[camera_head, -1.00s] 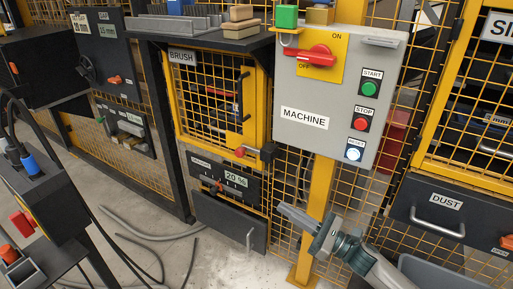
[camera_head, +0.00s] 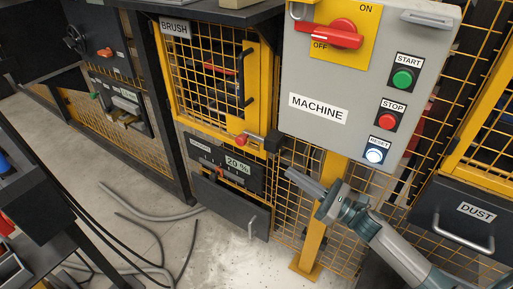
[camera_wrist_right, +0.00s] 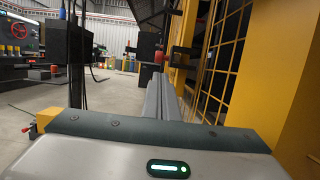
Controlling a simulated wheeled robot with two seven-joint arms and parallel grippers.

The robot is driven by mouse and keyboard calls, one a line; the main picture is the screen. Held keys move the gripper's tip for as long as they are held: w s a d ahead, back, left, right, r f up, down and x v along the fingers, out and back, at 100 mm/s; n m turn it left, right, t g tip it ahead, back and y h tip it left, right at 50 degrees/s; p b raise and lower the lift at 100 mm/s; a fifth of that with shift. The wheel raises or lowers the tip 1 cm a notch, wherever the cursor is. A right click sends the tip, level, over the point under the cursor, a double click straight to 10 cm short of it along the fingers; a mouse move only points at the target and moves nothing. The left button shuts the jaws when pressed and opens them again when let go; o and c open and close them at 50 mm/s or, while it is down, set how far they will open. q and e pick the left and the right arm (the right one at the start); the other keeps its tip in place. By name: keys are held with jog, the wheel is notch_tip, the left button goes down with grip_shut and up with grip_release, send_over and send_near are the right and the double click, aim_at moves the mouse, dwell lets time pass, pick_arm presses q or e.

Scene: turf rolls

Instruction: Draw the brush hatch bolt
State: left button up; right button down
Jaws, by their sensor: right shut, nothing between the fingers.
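The brush hatch (camera_head: 258,90) is a yellow-framed mesh door under the BRUSH label (camera_head: 174,29), and it looks closed. Its bolt has a red knob (camera_head: 241,140) at the hatch's lower right, with a black block (camera_head: 273,142) beside it. My right gripper (camera_head: 290,174) is shut and empty, below and right of the bolt and apart from it. In the right wrist view its grey fingers (camera_wrist_right: 160,98) lie together, pointing ahead. A small red piece (camera_wrist_right: 158,56), seemingly the knob, shows just beyond the fingertips there. My left gripper is out of view.
The grey MACHINE box (camera_head: 325,85) with its red switch and buttons hangs above my right gripper. A yellow post (camera_head: 313,250) stands below it. A DUST drawer (camera_head: 470,216) is at the right. Cables lie on the floor at lower left.

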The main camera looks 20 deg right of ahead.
jog(key=p, duration=0.1)
send_near(243, 142)
jog(key=w, duration=0.1)
jog(key=w+a, duration=0.1)
jog(key=w, duration=0.1)
jog(key=w+a, duration=0.1)
jog(key=w, duration=0.1)
jog(key=shift+r, duration=0.2)
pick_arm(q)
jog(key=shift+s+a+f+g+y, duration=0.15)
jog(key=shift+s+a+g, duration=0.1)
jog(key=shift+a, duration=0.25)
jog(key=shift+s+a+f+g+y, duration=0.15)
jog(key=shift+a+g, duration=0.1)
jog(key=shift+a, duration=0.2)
pick_arm(e)
jog(key=shift+w+a, duration=0.3)
jog(key=shift+w, duration=0.05)
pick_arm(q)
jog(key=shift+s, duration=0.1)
